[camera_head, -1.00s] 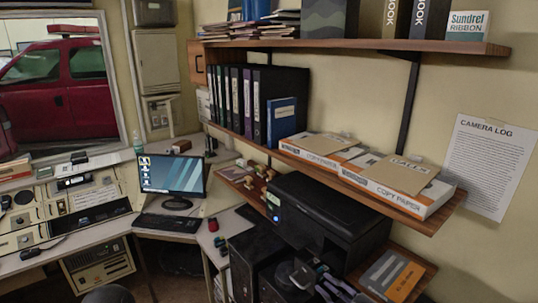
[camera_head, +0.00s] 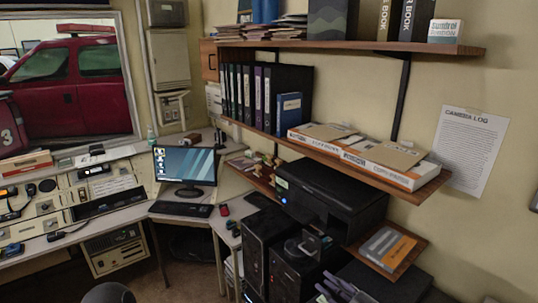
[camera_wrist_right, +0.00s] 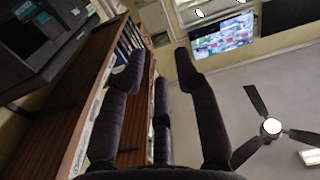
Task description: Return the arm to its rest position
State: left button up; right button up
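My right gripper (camera_head: 340,291) shows at the bottom edge of the head view, dark and cut off, in front of the black cabinets. In the right wrist view its dark padded fingers (camera_wrist_right: 158,60) are spread apart with nothing between them. It points past the shelf edge toward a wall screen and the ceiling. My left gripper is not in the head view.
A brown shelf (camera_head: 434,187) with paper boxes overhangs a black printer (camera_head: 322,196). A small lower shelf (camera_head: 411,261) and black cabinets (camera_head: 268,232) stand near my right gripper. A monitor (camera_head: 185,166) sits on the desk. Floor shows at lower left.

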jog(key=s+f+m+g+h, duration=0.3)
jog(key=f+m, duration=0.1)
jog(key=f, duration=0.9)
jog(key=s+f+m+g+h, duration=0.25)
jog(key=f+m, duration=0.25)
jog(key=f, duration=0.8)
jog(key=s+a+f+m+g+h, duration=0.15)
jog(key=s+f+g, duration=0.25)
jog(key=s+f, duration=0.45)
jog(key=s+a+f+m+g, duration=0.3)
jog(key=s+f+g, duration=0.15)
jog(key=s, duration=0.75)
pick_arm(q)
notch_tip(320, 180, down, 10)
jog(key=b, duration=1)
pick_arm(e)
notch_tip(320, 180, down, 10)
jog(key=w+a+n, duration=0.1)
jog(key=a, duration=0.1)
jog(key=shift+r, duration=0.25)
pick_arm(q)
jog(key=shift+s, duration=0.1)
